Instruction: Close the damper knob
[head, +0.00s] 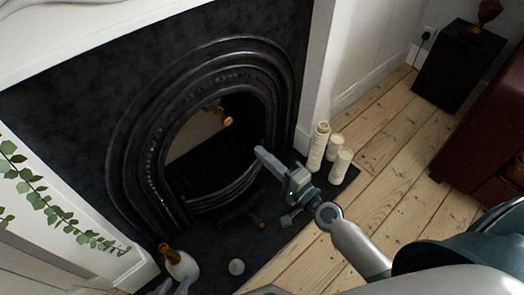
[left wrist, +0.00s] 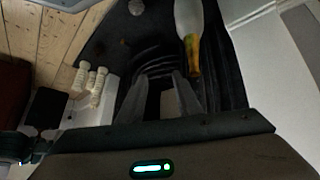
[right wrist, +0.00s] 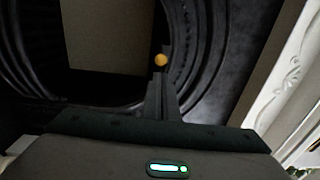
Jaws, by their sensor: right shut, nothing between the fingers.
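The damper knob (head: 228,121) is a small gold knob in the arched black fireplace opening, at the edge of a beige panel (head: 193,136). It also shows in the right wrist view (right wrist: 160,60), just beyond the fingertips. My right gripper (head: 258,151) is shut and empty, at the right side of the opening. In the head view it is below and right of the knob, and I see no contact. My left gripper (head: 172,287) is at the bottom edge of the head view. In the left wrist view its two fingers (left wrist: 158,90) stand apart with nothing held between them.
A white bottle with a golden neck (head: 181,262) and a pale ball (head: 236,267) are on the dark hearth. Several cream candles (head: 318,146) stand right of the fireplace. A black box (head: 457,65) is farther back. Open floorboards lie to the right.

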